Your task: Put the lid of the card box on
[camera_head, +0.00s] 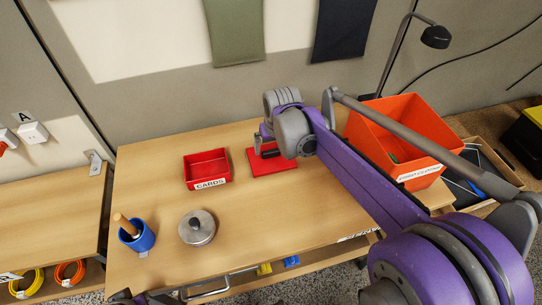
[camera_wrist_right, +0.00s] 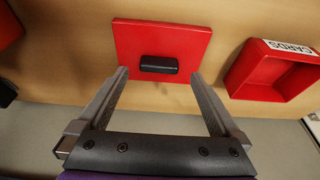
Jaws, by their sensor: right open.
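The card box (camera_head: 195,179) is a red open-topped box with a CARDS label, standing on the wooden table. It also shows at the right of the wrist view (camera_wrist_right: 262,78). Its lid (camera_head: 282,167) is a flat red plate lying on the table just right of the box, partly hidden by my right arm. In the wrist view the lid (camera_wrist_right: 138,38) shows a black handle (camera_wrist_right: 158,65) on top. My right gripper (camera_wrist_right: 159,73) is open and empty, its fingertips either side of the handle, apart from it. My left gripper is not in view.
A blue cup (camera_head: 142,243) with a wooden-handled tool and a round metal lidded thing (camera_head: 197,227) stand at the table's front left. An orange bin (camera_head: 395,135) stands at the right, partly behind my right arm. A black lamp (camera_head: 435,37) rises behind it.

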